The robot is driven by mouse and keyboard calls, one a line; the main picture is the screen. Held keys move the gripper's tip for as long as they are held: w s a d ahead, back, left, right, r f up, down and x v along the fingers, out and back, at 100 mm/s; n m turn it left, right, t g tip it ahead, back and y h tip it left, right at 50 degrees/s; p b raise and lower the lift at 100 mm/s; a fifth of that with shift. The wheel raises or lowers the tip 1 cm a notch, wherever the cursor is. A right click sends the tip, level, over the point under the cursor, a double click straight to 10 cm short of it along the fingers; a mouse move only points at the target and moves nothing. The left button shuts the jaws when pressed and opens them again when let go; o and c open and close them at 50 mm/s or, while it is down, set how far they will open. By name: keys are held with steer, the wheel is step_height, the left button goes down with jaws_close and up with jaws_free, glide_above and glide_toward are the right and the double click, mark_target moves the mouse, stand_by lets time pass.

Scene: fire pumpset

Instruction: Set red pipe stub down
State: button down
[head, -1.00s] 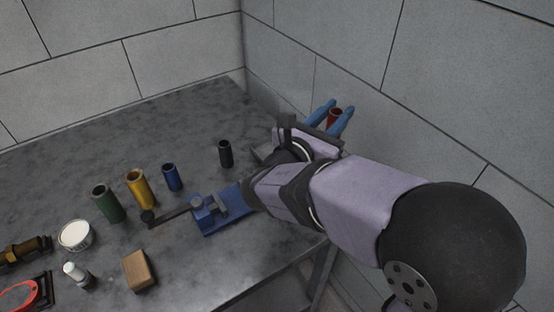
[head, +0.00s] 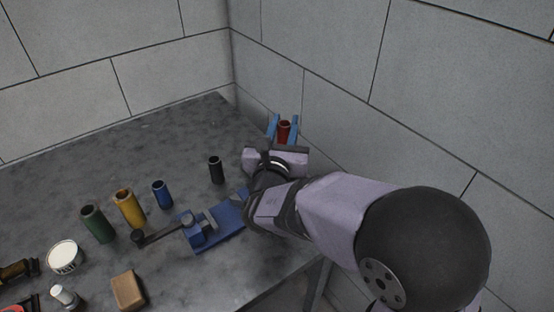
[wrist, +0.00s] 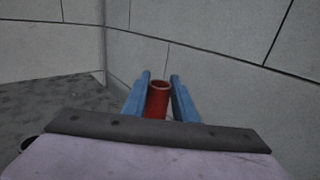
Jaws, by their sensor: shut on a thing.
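The red pipe stub (head: 284,131) is upright between the two blue fingers of my gripper (head: 284,128), which is shut on it. In the wrist view the red pipe stub (wrist: 158,100) shows its open top rim, with a blue finger of my gripper (wrist: 160,97) on each side. Its lower end is hidden by the gripper body. In the head view it appears against the right wall, past the table's right edge. I cannot tell its height relative to the table top.
On the grey table (head: 150,140) stand black (head: 216,169), blue (head: 162,193), yellow (head: 128,208) and green (head: 97,223) tubes. A blue vise (head: 205,228), a white tub (head: 65,256) and a brown block (head: 127,290) are nearer. The table's back area is clear; walls rise behind and right.

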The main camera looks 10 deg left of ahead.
steer(key=shift+f, duration=4.15)
steer(key=shift+f+b, duration=0.2)
steer(key=shift+b, duration=0.15)
steer(key=c, duration=1.4)
jaws_free()
steer(key=shift+c, duration=0.2)
steer(key=shift+s+r+p, duration=0.1)
steer(key=shift+r+p, duration=0.1)
steer(key=shift+p, duration=0.1)
steer(key=s+b, duration=0.1)
steer(key=s, duration=1.1)
steer(key=shift+w, duration=0.1)
